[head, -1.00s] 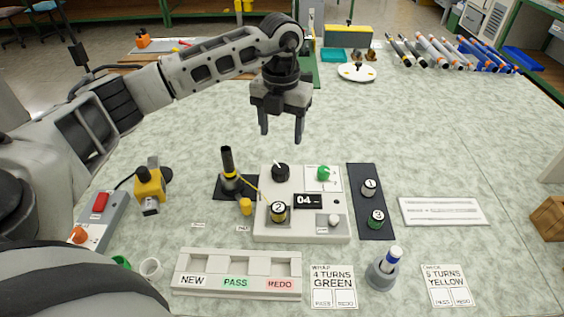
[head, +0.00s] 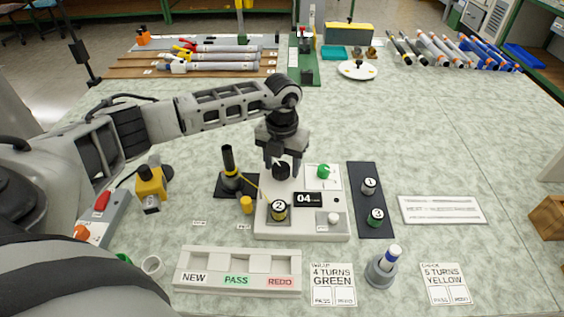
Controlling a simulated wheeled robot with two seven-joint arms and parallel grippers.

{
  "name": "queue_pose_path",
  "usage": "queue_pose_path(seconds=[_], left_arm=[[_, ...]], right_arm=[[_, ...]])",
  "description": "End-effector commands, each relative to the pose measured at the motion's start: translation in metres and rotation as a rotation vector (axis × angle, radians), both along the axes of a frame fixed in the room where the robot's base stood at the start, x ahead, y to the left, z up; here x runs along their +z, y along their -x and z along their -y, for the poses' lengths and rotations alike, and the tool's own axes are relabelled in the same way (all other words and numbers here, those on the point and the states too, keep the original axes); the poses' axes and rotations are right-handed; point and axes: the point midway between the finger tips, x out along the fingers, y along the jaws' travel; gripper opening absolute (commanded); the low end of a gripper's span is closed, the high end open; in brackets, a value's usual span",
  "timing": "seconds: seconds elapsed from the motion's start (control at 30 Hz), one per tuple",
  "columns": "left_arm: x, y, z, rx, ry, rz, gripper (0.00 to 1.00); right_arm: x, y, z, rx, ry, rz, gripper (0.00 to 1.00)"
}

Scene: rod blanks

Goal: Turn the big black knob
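The big black knob (head: 281,171) stands on the upper left of a light grey panel box (head: 337,229). My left gripper (head: 282,168) points down right over it, its two fingers spread to either side of the knob. The fingers look open, with no clear contact on the knob; the gripper body hides part of the knob's surroundings. My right gripper is not in view.
A labelled tray (head: 238,255) lies in front. The table beyond the box is largely clear.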

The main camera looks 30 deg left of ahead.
Motion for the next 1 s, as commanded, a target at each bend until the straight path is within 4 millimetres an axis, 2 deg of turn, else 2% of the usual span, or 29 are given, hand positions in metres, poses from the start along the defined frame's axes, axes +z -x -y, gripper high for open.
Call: queue_pose_path(seconds=[0.03, 0.1, 0.13, 0.33, 0.6, 0.93, 0.97, 1.0], left_arm=[[0.0002, -0.0001, 0.0002, 0.000, 0.000, 0.000, 0.38], [0.0004, -0.0001, 0.0002, 0.000, 0.000, 0.000, 0.18], [0.0004, -0.0001, 0.0002, 0.000, 0.000, 0.000, 0.15], [0.0015, 0.0000, -0.0002, 0.055, 0.000, 0.000, 0.15], [0.0022, 0.0003, -0.0019, 0.326, 0.000, 0.000, 0.15], [0.0014, 0.0002, -0.0022, 0.356, 0.000, 0.001, 0.15], [0.0015, 0.0001, -0.0022, 0.356, 0.000, 0.001, 0.43], [0.0015, 0.0001, -0.0022, 0.356, 0.001, 0.002, 0.55]], right_arm=[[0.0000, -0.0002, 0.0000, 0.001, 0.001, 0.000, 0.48], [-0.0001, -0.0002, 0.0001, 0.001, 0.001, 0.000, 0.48], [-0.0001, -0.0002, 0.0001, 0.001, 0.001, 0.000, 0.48], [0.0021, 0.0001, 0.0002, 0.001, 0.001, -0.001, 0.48], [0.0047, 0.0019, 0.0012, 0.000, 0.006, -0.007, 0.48], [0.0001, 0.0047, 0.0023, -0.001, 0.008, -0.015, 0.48], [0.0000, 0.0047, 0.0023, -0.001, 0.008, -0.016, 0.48], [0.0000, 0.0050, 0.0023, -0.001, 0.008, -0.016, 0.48]])
